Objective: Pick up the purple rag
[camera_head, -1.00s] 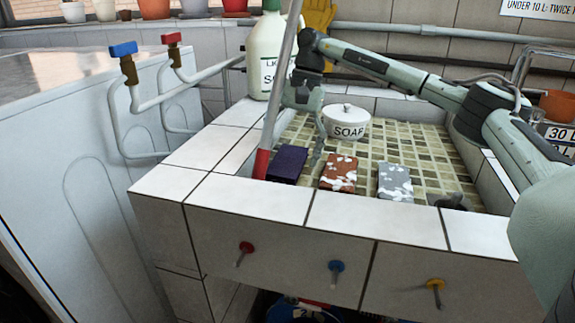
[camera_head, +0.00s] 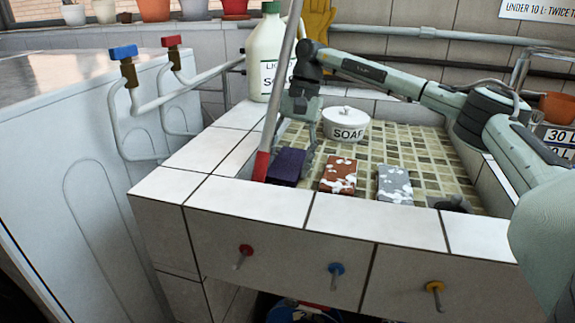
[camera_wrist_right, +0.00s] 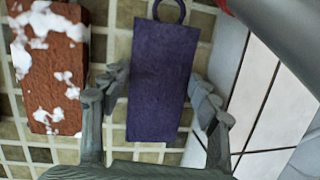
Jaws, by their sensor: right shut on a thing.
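The purple rag (camera_head: 286,165) is a folded dark purple block at the left front of the tiled sink basin. In the right wrist view the rag (camera_wrist_right: 162,80) lies lengthwise, with a small dark loop at its top end. My right gripper (camera_head: 293,145) reaches down over it from behind. In the right wrist view my right gripper's fingers (camera_wrist_right: 160,95) stand on either side of the rag and are shut on it. The rag still appears to rest on the basin floor. My left gripper is not in view.
A brown-and-white block (camera_head: 338,175) and a grey-and-white block (camera_head: 395,184) lie to the right. A SOAP pot (camera_head: 345,125) stands behind. A pole (camera_head: 279,95) with a red end leans close to the rag's left. A soap bottle (camera_head: 267,55) stands at the back left.

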